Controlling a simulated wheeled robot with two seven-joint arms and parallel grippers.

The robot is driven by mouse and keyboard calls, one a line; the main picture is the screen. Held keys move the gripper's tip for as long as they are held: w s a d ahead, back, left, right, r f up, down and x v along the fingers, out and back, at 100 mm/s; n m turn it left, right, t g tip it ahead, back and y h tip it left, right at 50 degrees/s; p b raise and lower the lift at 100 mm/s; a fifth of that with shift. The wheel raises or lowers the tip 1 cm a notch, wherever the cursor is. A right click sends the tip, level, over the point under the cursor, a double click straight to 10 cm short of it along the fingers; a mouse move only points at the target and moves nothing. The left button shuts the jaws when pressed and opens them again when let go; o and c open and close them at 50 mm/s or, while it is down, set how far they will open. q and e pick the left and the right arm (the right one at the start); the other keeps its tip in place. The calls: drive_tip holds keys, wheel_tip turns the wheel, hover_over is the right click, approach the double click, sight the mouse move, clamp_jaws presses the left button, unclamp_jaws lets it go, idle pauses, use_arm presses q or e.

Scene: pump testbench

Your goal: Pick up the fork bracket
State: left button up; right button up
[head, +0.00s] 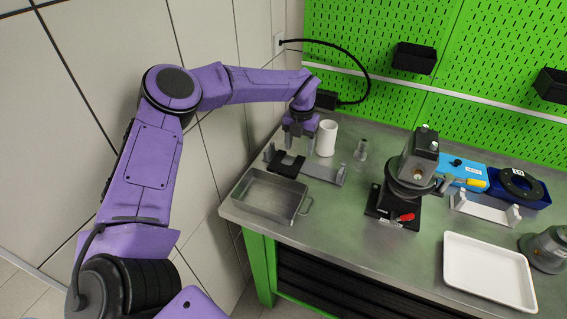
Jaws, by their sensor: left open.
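The black piece (286,167) that looks like the fork bracket sits at the left end of a grey metal holder (325,174) on the bench. My left gripper (297,147) points down just above and behind it. Its jaws are open, with nothing seen between them. From this angle I cannot tell whether the fingertips touch the black piece. My right gripper is out of view.
A metal tray (262,212) with a handle lies in front of the black piece. A white cylinder (327,139) stands close right of my gripper, with a small metal part (361,150) beyond. A pump unit (408,187) and white tray (487,270) are further right.

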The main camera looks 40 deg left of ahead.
sight(298, 163)
use_arm(q)
drive_tip(key=f+p, duration=0.1)
drive_tip(key=f, duration=0.1)
drive_tip(key=f+p, duration=0.1)
drive_tip(key=f, duration=0.1)
drive_tip(key=f+p, duration=0.1)
drive_tip(key=f, duration=0.1)
drive_tip(key=shift+a, duration=0.25)
drive_tip(key=shift+f, duration=0.25)
drive_tip(key=shift+d, duration=0.1)
drive_tip(key=shift+c, duration=0.3)
clamp_jaws()
